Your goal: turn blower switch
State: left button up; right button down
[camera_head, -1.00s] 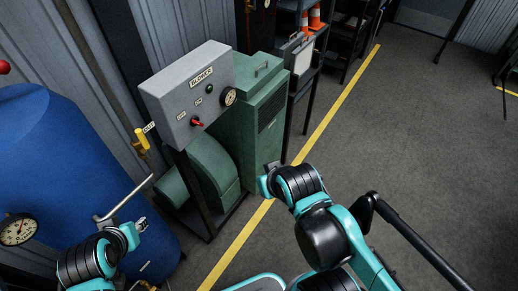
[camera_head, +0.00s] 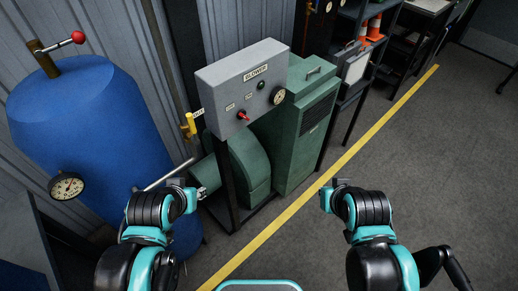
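The red blower switch (camera_head: 243,116) sits low on the front of the grey box labelled BLOWER (camera_head: 222,94), near the centre of the head view. A small dark green lamp (camera_head: 261,85) and a round gauge (camera_head: 278,96) are on the same face. My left gripper (camera_head: 200,191) is below and left of the box, apart from the switch; its fingers are small and partly hidden by its wrist. My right gripper (camera_head: 333,184) is to the right of the box, over the floor near the yellow line, apart from the switch. Its finger opening cannot be made out.
A blue tank (camera_head: 95,140) with a red-knobbed lever (camera_head: 78,38) and a gauge (camera_head: 67,186) stands at left. A yellow valve handle (camera_head: 190,125) is beside the box. The green blower housing (camera_head: 307,120) is behind. Floor right of the yellow line (camera_head: 370,135) is clear.

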aim_at(241, 114)
jog(key=l+u, duration=0.3)
jog(key=k+l+u, duration=0.1)
jog(key=l+u, duration=0.15)
jog(key=l, duration=0.2)
jog(key=k+l+u, duration=0.15)
jog(key=l+u, duration=0.15)
jog(key=l, duration=0.1)
